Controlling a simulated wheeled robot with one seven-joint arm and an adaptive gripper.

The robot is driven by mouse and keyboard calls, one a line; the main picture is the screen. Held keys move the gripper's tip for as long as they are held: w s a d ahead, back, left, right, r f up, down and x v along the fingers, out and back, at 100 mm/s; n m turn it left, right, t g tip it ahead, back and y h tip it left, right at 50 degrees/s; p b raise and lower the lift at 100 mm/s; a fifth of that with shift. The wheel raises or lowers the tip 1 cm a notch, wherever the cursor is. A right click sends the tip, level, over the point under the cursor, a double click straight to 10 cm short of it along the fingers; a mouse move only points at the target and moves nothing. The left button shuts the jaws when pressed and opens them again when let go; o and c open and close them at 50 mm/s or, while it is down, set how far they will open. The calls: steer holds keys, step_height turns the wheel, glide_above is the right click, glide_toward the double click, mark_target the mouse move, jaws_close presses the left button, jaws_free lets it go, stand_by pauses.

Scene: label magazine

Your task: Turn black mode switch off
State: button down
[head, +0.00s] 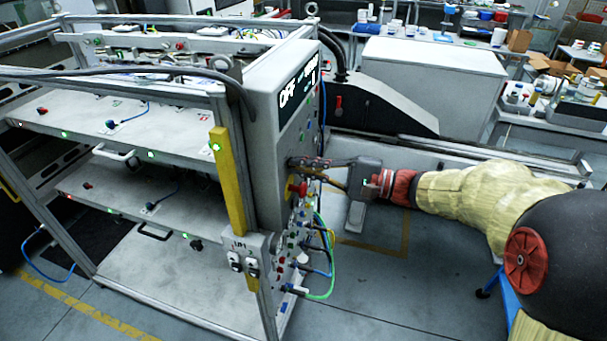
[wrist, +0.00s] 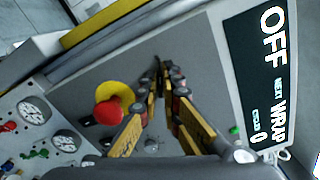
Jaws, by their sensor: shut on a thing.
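My gripper (head: 296,163) reaches in from the right to the grey front panel of the machine (head: 265,130). In the wrist view the two fingers of my gripper (wrist: 161,75) close in toward each other at the panel, shut on a small dark piece, seemingly the black mode switch (wrist: 158,63). The fingertips hide most of it, so its turn angle cannot be told. The display (wrist: 262,80) beside it reads OFF, with NEXT WRAP and CYCLES 0 below; it also shows in the head view (head: 299,88).
A red mushroom button on a yellow ring (wrist: 108,110) sits close to the left finger; it is just below my gripper in the head view (head: 297,187). Round gauges (wrist: 33,110) and coloured knobs are further left. Cables (head: 325,260) hang from the lower panel.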

stand_by(0.3)
steer(key=c, duration=2)
jaws_free()
steer(key=v, duration=1.2)
